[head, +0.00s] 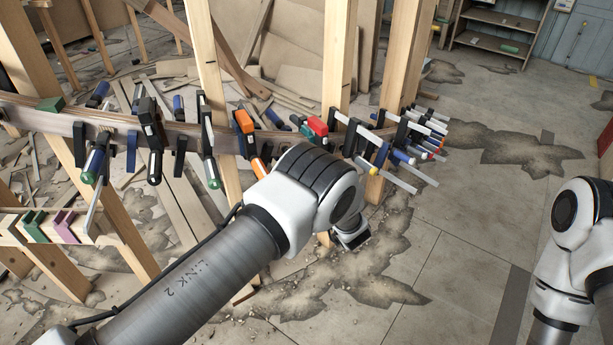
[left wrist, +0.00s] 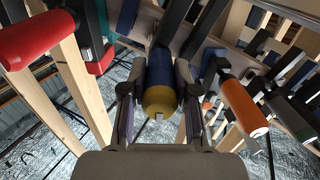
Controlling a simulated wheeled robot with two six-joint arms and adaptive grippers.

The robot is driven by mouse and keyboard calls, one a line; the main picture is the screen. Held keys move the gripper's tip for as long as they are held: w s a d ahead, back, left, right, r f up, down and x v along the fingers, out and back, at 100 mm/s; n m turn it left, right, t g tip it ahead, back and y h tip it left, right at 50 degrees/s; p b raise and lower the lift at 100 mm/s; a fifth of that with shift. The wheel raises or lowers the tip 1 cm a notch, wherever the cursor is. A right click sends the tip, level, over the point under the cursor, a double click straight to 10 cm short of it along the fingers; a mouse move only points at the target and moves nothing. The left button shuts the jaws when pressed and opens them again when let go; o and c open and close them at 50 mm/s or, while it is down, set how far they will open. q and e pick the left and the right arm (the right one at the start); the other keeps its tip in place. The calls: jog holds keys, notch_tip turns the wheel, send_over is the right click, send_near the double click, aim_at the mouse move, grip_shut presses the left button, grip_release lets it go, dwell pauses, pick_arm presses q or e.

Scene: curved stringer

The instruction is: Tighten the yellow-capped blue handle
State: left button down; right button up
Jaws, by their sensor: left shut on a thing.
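In the left wrist view the blue handle (left wrist: 161,68) with its yellow cap (left wrist: 160,101) sits in the middle, its cap end facing the camera. My left gripper (left wrist: 161,80) has one finger on each side of it and is shut on it. In the head view a blue handle with a yellow end (head: 374,169) shows just right of my left arm's white joint; I cannot tell for sure that it is the same one.
The curved wooden stringer (head: 180,136) carries many clamps on upright posts. A red handle (left wrist: 38,40) is left of the held handle and an orange-ended one (left wrist: 240,105) is right of it. Open cracked floor (head: 440,250) lies to the right.

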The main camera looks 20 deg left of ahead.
dwell(0.5)
pick_arm(q)
jog(key=c, duration=0.9)
grip_release()
jog(key=shift+o, duration=0.2)
